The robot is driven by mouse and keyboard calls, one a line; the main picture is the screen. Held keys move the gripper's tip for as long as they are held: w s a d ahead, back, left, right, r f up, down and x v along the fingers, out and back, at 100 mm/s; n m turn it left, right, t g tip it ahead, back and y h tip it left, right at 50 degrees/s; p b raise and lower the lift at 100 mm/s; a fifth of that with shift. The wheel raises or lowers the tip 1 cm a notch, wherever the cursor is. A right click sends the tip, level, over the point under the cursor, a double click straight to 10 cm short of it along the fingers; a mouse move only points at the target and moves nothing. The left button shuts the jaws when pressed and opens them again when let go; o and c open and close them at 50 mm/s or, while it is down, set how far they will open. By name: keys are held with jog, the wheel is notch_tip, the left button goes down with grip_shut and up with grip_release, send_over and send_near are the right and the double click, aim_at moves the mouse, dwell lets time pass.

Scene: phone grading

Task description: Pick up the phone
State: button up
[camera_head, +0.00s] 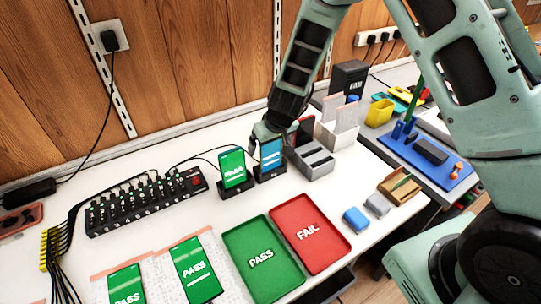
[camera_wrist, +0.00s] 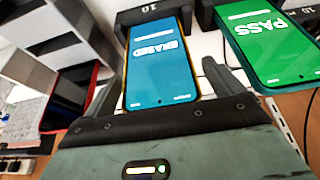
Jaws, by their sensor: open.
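A phone with a blue screen (camera_head: 270,153) stands in a dark dock in the middle of the head view. In the wrist view this phone (camera_wrist: 160,62) reads "ERASED" and has a yellowish edge. My gripper (camera_wrist: 158,85) is open, with one finger on each side of the blue-screen phone's lower part in the picture; I cannot tell whether the fingers touch it. In the head view my gripper (camera_head: 268,132) is at the phone's top, partly hidden. A phone with a green PASS screen (camera_head: 232,168) stands in the dock to the left, and it also shows in the wrist view (camera_wrist: 268,45).
A grey slotted holder (camera_head: 314,163) stands close on the right. A green PASS tray (camera_head: 262,285) and a red FAIL tray (camera_head: 322,262) lie in front. A black hub (camera_head: 145,205) with cables is at left. Two green-screen phones (camera_head: 196,268) lie on wrap at the front.

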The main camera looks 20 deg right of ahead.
jog(key=c, duration=1.2)
